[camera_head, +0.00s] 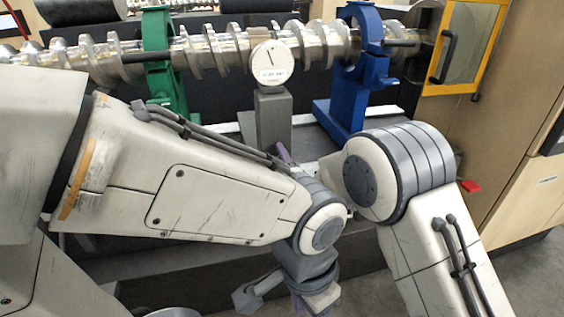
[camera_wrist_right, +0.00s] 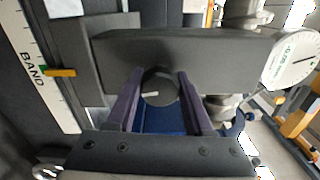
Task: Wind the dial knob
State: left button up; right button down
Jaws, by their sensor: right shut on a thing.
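The dial knob (camera_wrist_right: 160,86) is a dark round knob with a pale mark, on a grey post (camera_wrist_right: 225,56) in the right wrist view. My right gripper (camera_wrist_right: 160,73) has its two purple fingers on either side of the knob and is shut on it. In the head view a purple finger of this gripper (camera_head: 284,153) shows low beside the grey post (camera_head: 273,118); the knob is hidden there. The white round dial gauge (camera_head: 271,62) tops the post and also shows in the wrist view (camera_wrist_right: 292,60). My left arm crosses the head view; its gripper's jaws are unclear.
A shiny screw shaft (camera_head: 215,50) runs behind the gauge through a green stand (camera_head: 157,50) and a blue stand (camera_head: 345,110). A yellow-framed door (camera_head: 468,45) is at the right. A BAND scale (camera_wrist_right: 35,60) with a yellow pointer (camera_wrist_right: 60,72) lies left of the post.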

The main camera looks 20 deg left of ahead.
jog(key=shift+c, duration=1.5)
grip_release()
jog(key=shift+s+d, duration=0.1)
jog(key=b+v, duration=0.2)
jog(key=v, duration=0.4)
jog(key=shift+s+d, duration=0.25)
jog(key=shift+s, duration=0.05)
